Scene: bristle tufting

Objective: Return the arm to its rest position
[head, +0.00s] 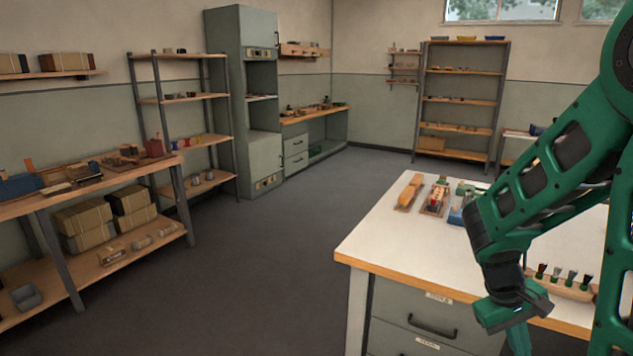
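My green arm comes in from the right edge of the head view and bends down in front of the white-topped workbench (390,235). My gripper (515,335) hangs at the bench's front edge, pointing down, with its lower end cut off by the picture's bottom. Its fingertips are not clearly seen, so I cannot tell whether it is open or holds anything. A wooden holder with several dark and pale bristle tufts (573,279) stands on the bench just right of my gripper, partly hidden by my arm.
Wooden blocks (409,191) and a small tray of parts (436,196) lie on the bench's far left part. Drawers (432,325) are below the top. The grey floor (250,265) left of the bench is clear. A long shelf bench (100,187) stands along the left wall.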

